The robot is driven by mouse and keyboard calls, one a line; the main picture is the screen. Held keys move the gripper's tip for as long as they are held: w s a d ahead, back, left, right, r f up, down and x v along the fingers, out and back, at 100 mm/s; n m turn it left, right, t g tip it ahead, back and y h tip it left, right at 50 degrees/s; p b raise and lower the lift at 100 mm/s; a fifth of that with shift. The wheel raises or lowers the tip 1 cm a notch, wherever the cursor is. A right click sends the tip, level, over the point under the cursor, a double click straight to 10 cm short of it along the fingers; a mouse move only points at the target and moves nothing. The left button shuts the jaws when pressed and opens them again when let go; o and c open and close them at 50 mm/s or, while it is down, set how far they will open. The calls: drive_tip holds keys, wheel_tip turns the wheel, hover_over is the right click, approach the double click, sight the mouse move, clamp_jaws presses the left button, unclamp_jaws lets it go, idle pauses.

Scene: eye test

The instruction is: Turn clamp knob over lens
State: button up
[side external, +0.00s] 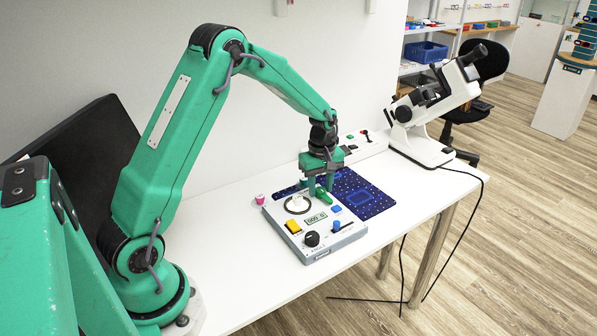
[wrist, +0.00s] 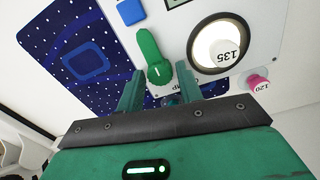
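The green clamp knob (wrist: 150,52) sits on the device panel, its long body beside the lens ring and not over it. A white mark shows at its lower end in the wrist view. The dark-rimmed lens ring (wrist: 192,48) holds a white piece marked 135 (wrist: 222,46). My gripper (wrist: 160,70) is open, with one finger either side of the knob's marked end; contact is not clear. In the side view my gripper (side external: 320,190) is low over the panel's back, at the green knob (side external: 325,197), partly hiding it. The lens ring (side external: 287,208) is left of it.
The device (side external: 320,249) also carries a yellow button (side external: 293,226), a black dial (side external: 312,239), blue controls and a display. A pink piece marked 120 (side external: 260,199) stands left of it. A dark blue dotted mat (side external: 372,197) and a white microscope (side external: 425,110) are to the right.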

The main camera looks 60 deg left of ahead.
drive_tip(key=c, duration=0.7)
